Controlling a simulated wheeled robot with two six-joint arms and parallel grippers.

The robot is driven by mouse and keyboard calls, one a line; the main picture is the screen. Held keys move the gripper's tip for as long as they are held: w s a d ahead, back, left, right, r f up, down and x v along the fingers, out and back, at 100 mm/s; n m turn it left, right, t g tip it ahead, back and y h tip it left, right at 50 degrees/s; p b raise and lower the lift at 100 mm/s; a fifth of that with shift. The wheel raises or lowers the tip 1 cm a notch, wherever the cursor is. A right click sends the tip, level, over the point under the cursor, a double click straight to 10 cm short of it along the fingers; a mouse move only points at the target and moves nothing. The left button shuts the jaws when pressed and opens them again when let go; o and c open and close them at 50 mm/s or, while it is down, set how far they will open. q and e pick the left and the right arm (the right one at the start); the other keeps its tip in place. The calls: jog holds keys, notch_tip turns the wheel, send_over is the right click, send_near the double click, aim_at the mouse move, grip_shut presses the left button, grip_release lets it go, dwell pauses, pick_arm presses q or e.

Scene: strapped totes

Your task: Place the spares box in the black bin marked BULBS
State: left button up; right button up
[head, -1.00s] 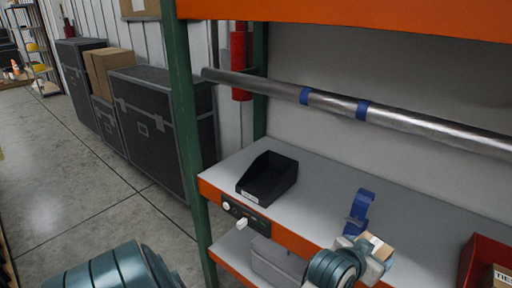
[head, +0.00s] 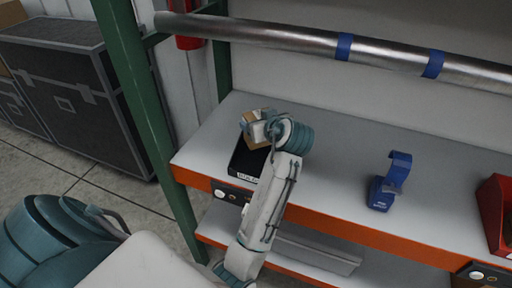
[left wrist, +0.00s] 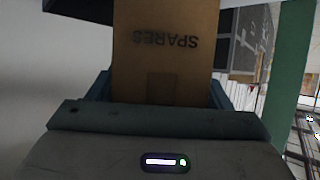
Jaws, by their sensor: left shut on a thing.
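The spares box (left wrist: 165,45) is brown cardboard with SPARES printed on it, upside down in the left wrist view. My left gripper (left wrist: 160,92) is shut on it, one finger on each side. In the head view my left gripper (head: 262,131) and the box (head: 253,142) are over the black bin (head: 240,162), whose front label is partly readable. My gripper and forearm hide much of the bin, so I cannot tell how far the box is above or inside it. My right gripper is not in view.
The bin stands on a grey shelf (head: 330,172) with an orange front edge, near the green post (head: 138,95). A metal pipe (head: 280,40) runs above the shelf. Shelf between is clear.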

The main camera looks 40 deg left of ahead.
pick_arm(q)
jog(key=f, duration=0.1)
jog(key=f+p, duration=0.1)
jog(key=f, duration=0.1)
jog(key=s+f, duration=0.1)
jog(key=shift+d+f, duration=0.3)
jog(key=shift+w+f+p, duration=0.1)
jog(key=shift+f+p, duration=0.2)
jog(key=shift+f, duration=0.1)
jog(key=f, duration=0.2)
jog(key=shift+w+a+f+p, duration=0.15)
jog(key=shift+a+f+p, duration=0.05)
jog(key=shift+f+p, duration=0.15)
jog(key=shift+f, duration=0.5)
jog(key=shift+d, duration=0.1)
jog(key=shift+f, duration=0.1)
jog(key=o, duration=0.8)
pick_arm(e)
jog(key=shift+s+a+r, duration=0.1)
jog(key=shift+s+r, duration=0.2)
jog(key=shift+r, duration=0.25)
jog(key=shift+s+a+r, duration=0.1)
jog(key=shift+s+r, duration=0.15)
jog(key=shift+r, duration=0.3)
